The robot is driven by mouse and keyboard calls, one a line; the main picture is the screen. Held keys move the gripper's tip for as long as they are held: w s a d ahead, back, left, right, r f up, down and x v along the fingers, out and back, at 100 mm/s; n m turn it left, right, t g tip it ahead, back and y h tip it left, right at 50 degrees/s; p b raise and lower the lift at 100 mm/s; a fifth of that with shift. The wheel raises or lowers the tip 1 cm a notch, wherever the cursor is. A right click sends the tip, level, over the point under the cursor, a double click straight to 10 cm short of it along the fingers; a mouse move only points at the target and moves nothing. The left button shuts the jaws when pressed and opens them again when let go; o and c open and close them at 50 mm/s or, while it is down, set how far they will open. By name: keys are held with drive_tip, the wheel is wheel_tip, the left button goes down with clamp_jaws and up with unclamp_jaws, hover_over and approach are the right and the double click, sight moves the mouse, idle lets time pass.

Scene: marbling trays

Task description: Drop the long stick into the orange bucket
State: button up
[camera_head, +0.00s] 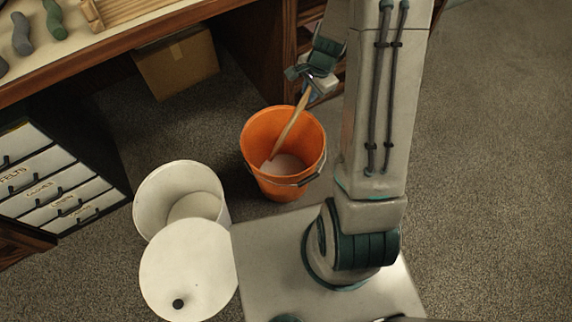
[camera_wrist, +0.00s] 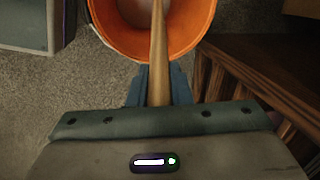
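The long stick (camera_head: 289,131) is pale wood and slants down into the orange bucket (camera_head: 258,133), its lower end inside the bucket near the pale bottom. My gripper (camera_head: 309,88) is above and to the upper right of the bucket, around the stick's upper end. In the wrist view the stick (camera_wrist: 158,50) runs from between the fingers (camera_wrist: 158,85) out over the orange bucket (camera_wrist: 205,20). The fingers lie close on both sides of the stick and look shut on it. The stick's top end is hidden by the gripper.
A white bucket (camera_head: 147,197) and a round white lid (camera_head: 185,265) are left of the orange bucket. A cardboard box (camera_head: 178,65) sits under the bench (camera_head: 60,72). Labelled drawers (camera_head: 45,165) stand at the left. The carpet (camera_head: 490,170) at the right is clear.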

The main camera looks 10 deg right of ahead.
drive_tip(key=o, duration=0.5)
drive_tip(key=r+p, duration=0.1)
drive_tip(key=r, duration=0.3)
drive_tip(key=s+d+r+p, duration=0.1)
drive_tip(key=r, duration=0.4)
drive_tip(key=s+r+p, duration=0.1)
drive_tip(key=r+p, duration=0.1)
drive_tip(key=r, duration=0.2)
drive_tip(key=shift+s+d+r, duration=0.1)
drive_tip(key=shift+d+r, duration=0.15)
drive_tip(key=shift+r, duration=0.05)
drive_tip(key=s+a+r+n+p, duration=0.2)
drive_tip(key=s+r+n+p, duration=0.2)
drive_tip(key=r, duration=0.5)
drive_tip(key=s+a+r+n+p, duration=0.2)
drive_tip(key=s+r+n+p, duration=0.2)
drive_tip(key=s+r+p, duration=0.3)
drive_tip(key=s+a+r+n+t+h+p, duration=0.1)
drive_tip(key=s+a+r+n+p, duration=0.2)
drive_tip(key=r, duration=0.8)
drive_tip(key=shift+s+a+r+n+p, duration=0.15)
drive_tip(key=shift+s+n+p, duration=0.4)
drive_tip(key=shift+s+p, duration=0.3)
drive_tip(key=shift+s+d+r+n+p, duration=0.15)
drive_tip(key=shift+s+n+p, duration=0.45)
drive_tip(key=shift+p, duration=0.3)
